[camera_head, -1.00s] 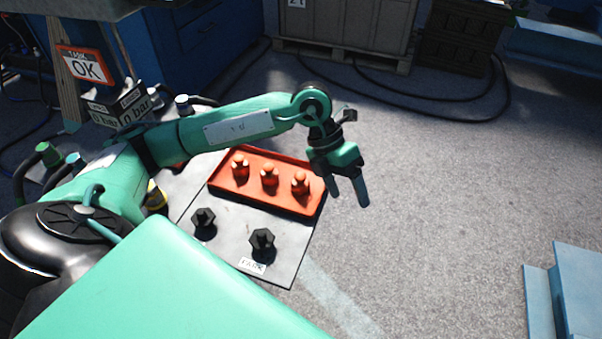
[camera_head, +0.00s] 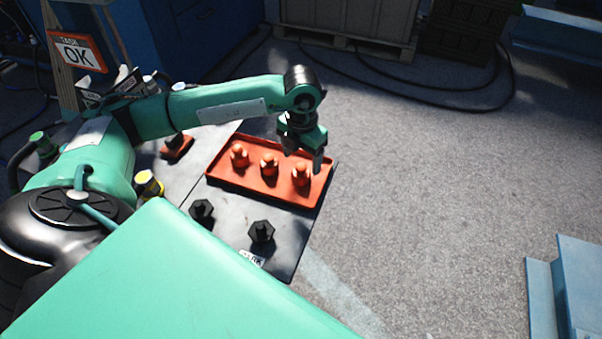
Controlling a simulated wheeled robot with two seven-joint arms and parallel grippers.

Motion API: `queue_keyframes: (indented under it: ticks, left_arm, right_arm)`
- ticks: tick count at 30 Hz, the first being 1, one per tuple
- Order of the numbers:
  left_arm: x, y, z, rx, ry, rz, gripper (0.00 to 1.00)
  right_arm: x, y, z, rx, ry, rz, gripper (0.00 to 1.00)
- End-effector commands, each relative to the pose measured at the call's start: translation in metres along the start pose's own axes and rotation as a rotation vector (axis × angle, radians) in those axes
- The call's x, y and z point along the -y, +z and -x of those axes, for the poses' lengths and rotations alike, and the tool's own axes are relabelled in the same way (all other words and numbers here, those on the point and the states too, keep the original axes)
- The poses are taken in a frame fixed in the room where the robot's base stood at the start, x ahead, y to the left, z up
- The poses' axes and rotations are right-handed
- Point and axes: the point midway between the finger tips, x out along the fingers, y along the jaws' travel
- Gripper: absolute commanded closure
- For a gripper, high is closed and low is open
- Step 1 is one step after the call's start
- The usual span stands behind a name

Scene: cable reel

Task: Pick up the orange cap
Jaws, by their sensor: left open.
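An orange tray (camera_head: 225,178) holds three orange caps, one at the left (camera_head: 239,155), one in the middle (camera_head: 269,165) and one at the right (camera_head: 301,175). All three stand upright. My left gripper (camera_head: 303,166) is open, with its fingers pointing down over the right end of the tray, close to the right cap. From this view I cannot tell how high the fingertips are above that cap or whether they touch it. My right gripper is not in view.
Two black knobbed pieces (camera_head: 201,210) (camera_head: 261,232) stand on the dark panel in front of the tray, by a PARK label (camera_head: 250,259). A yellow-topped part (camera_head: 148,184) and an OK sign (camera_head: 76,52) are at left. Open floor lies right.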

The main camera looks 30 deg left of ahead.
Motion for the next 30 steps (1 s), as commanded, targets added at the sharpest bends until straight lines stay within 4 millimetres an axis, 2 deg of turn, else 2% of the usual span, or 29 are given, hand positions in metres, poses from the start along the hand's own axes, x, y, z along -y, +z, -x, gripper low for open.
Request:
queue_keyframes:
  ticks: [9, 18, 20, 26, 30]
  left_arm:
    - [-0.003, -0.001, -0.045, -0.002, 0.000, 0.001, 0.29]
    - [-0.003, 0.000, -0.050, 0.000, -0.001, -0.001, 0.29]
    - [-0.003, 0.000, -0.050, 0.000, -0.001, -0.001, 0.39]
    - [-0.003, 0.000, -0.050, 0.000, -0.001, 0.000, 0.78]
    - [-0.003, 0.000, -0.049, 0.000, -0.001, 0.000, 0.80]
  right_arm:
    - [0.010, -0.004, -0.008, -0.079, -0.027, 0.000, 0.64]
    - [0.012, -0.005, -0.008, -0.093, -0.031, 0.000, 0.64]
    - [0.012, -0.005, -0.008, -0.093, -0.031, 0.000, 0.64]
    - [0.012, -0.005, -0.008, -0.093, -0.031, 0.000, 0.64]
    - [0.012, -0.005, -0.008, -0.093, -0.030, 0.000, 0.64]
